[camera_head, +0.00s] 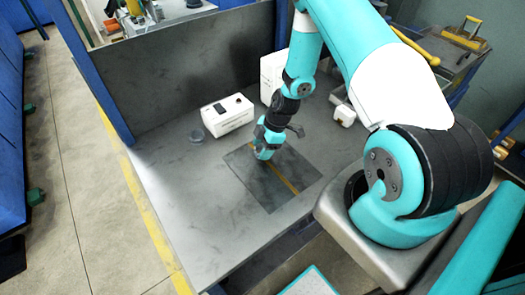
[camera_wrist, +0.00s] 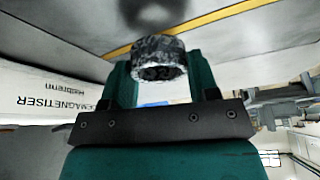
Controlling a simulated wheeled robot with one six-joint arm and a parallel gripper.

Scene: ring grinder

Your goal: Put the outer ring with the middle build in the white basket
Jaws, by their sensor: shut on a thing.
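My gripper (camera_head: 265,150) is low over the dark square plate (camera_head: 250,185) on the grey workbench. In the wrist view my gripper (camera_wrist: 160,68) has its two teal fingers shut on a mottled grey metal ring (camera_wrist: 160,46), held between the fingertips. The ring's open end faces the camera, and a dark shadow lies on the surface beyond it. Its build cannot be judged clearly. In the head view the held ring is too small to make out. I cannot identify a white basket for certain in either view.
A white demagnetiser box (camera_head: 227,115) stands left of my gripper; it also shows in the wrist view (camera_wrist: 40,95). A taller white box (camera_head: 273,72) stands behind. A small white object (camera_head: 345,115) is right. The bench's left front is clear.

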